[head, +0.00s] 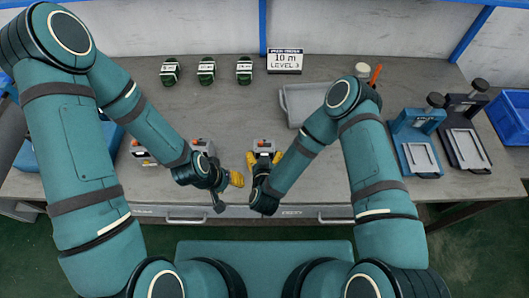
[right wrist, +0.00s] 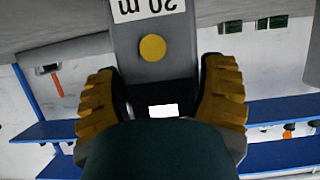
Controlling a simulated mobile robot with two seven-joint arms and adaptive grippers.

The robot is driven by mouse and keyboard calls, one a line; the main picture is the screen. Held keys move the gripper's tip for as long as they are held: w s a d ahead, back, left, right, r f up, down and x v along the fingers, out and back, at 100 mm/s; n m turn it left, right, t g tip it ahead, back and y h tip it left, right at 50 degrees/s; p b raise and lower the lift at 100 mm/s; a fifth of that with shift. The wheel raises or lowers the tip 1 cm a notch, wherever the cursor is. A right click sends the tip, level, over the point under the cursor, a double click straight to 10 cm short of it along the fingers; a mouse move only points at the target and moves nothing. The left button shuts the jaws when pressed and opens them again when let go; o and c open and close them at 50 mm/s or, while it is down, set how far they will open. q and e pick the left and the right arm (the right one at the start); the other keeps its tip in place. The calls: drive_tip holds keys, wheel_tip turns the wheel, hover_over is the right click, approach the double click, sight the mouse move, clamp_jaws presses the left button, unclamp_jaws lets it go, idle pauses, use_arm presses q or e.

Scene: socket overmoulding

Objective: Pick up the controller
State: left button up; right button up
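A small grey box with a red top part (head: 264,145), which looks like the controller, stands near the table's front edge in the head view. My right gripper (head: 265,163) is at the box, its yellow fingers on either side. In the right wrist view a grey body with a yellow disc (right wrist: 152,48) and an upside-down "20 m" label lies beyond and between the spread fingers of my right gripper (right wrist: 160,100). I see no clear contact. My left gripper (head: 228,188) hangs at the front edge, left of the box; its finger opening is unclear.
Similar grey boxes (head: 203,146) stand to the left, partly behind my left arm. A grey tray (head: 300,103), a blue press (head: 415,145) and a blue crate (head: 512,117) are to the right.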

sight(264, 150)
drive_tip(key=shift+c, duration=0.9)
wheel_tip(264, 150, up, 10)
drive_tip(key=shift+p, duration=0.45)
drive_tip(key=o, duration=0.4)
drive_tip(key=c, duration=0.4)
drive_tip(key=shift+f, duration=0.1)
